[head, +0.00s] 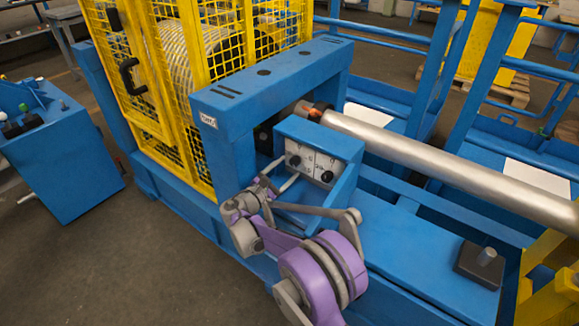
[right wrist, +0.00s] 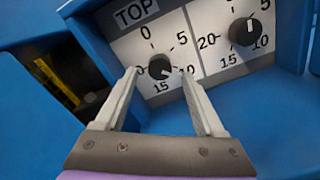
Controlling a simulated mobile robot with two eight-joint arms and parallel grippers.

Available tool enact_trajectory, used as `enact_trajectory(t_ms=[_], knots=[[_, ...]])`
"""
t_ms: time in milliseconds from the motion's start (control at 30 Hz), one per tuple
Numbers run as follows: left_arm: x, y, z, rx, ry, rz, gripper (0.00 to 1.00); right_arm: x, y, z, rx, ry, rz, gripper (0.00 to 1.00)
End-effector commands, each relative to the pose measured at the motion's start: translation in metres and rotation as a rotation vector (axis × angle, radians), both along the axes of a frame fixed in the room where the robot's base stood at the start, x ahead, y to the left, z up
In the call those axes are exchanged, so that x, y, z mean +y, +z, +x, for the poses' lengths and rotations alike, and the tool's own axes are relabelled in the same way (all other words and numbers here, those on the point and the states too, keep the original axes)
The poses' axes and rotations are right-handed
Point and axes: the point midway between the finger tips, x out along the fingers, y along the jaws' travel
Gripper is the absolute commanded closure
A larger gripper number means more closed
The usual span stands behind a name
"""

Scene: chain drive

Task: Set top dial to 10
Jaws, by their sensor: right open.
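The top dial (right wrist: 160,69) is a round black knob on a white face, under a "TOP" label, in the right wrist view. A pale mark on the knob points to the lower right, toward the 10. In the head view the top dial (head: 294,160) is the left knob on the control panel. My right gripper (right wrist: 159,73) is open, its two fingertips to the left and right of this knob in the picture. I cannot tell whether they touch it. The right gripper (head: 288,168) also shows in front of the panel in the head view. My left gripper is out of view.
A second black dial (right wrist: 245,31) sits close to the right; its mark points up. It also shows in the head view (head: 327,176). Blue side walls frame the panel. A blue frame (head: 270,75), a yellow mesh cage (head: 170,130) and a metal shaft (head: 430,160) surround it.

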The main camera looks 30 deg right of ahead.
Motion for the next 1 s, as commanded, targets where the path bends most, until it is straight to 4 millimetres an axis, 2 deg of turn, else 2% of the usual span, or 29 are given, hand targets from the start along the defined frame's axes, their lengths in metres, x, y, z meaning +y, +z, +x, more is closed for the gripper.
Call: enact_trajectory(t_ms=[200, 400, 600, 1000], knots=[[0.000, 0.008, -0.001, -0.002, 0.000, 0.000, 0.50, 0.044, 0.002, -0.017, -0.001, 0.004, 0.001, 0.29], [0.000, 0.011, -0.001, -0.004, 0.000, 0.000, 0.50, 0.072, 0.001, -0.029, -0.001, 0.003, 0.001, 0.29], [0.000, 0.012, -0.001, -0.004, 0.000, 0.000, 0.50, 0.081, 0.000, -0.034, 0.000, 0.000, 0.001, 0.29], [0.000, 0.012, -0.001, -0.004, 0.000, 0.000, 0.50, 0.081, 0.000, -0.033, 0.000, 0.000, 0.001, 0.29]])
